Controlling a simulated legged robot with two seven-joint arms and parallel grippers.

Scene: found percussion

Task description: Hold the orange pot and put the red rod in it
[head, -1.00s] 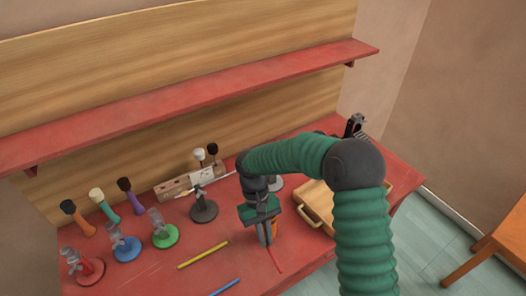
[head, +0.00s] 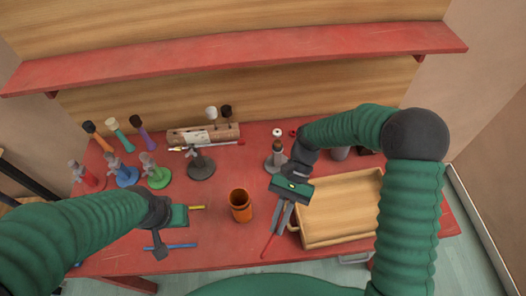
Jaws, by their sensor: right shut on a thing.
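The orange pot (head: 240,206) stands upright on the red table in the middle of the head view, its mouth facing up. My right gripper (head: 275,231) is to the right of the pot, apart from it, shut on the red rod. The red rod (head: 267,246) shows below the fingertips, tilted; its upper part is hidden by the fingers. My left gripper (head: 159,250) is to the left of the pot, apart from it, over the blue rod; its finger gap is not clear.
A yellow rod (head: 197,207) and a blue rod (head: 181,245) lie near the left gripper. A wooden tray (head: 340,238) is at the right. Several coloured stands and beaters line the back left, with a dark stand (head: 201,168) behind the pot. A red shelf (head: 240,64) runs above.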

